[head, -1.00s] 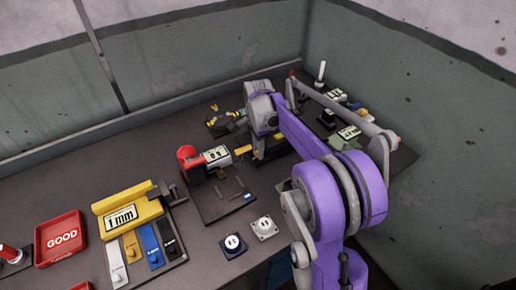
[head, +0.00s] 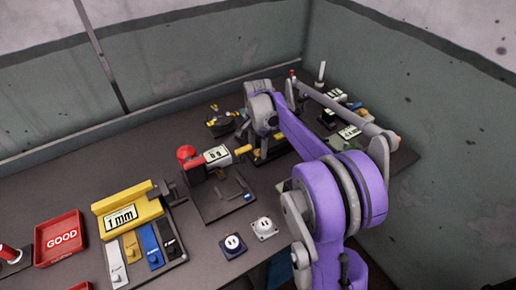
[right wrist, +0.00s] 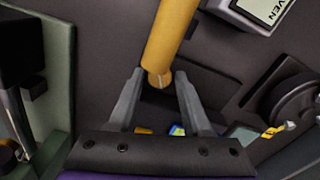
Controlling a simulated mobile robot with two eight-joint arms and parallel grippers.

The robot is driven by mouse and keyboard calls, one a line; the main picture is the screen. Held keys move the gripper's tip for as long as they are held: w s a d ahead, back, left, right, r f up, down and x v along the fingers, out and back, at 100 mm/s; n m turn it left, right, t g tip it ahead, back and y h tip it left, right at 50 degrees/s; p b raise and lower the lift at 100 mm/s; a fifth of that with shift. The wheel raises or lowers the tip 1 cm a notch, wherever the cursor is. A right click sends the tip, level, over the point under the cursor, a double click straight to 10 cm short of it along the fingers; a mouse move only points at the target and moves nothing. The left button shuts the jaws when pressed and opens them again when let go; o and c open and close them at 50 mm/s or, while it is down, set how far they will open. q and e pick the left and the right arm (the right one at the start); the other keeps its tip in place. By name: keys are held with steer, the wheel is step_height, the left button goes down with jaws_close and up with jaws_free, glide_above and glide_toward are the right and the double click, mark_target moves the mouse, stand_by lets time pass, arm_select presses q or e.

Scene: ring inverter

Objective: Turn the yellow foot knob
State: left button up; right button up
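The yellow foot knob (head: 243,150) sticks out to the right of a device with a white display in the head view. In the right wrist view it is a yellow cylinder (right wrist: 170,42) coming down from the top, its rounded end between the fingers. My right gripper (right wrist: 158,82) is open, with one finger on each side of the knob's end and a small gap visible at each side. In the head view my right wrist hides most of this gripper. My left gripper is not in view.
The device with the red knob (head: 186,153) stands on a dark base plate (head: 215,210). A yellow 1 mm gauge block (head: 128,212), a red GOOD tray (head: 60,238) and two socket pieces (head: 264,228) lie nearer. Several small items stand at the back right.

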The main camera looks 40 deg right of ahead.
mark_target(258, 151)
steer(key=shift+o, duration=1)
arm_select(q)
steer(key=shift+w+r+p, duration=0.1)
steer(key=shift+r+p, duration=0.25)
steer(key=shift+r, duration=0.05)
arm_select(e)
step_height(258, 151, up, 11)
steer(key=shift+f, duration=0.15)
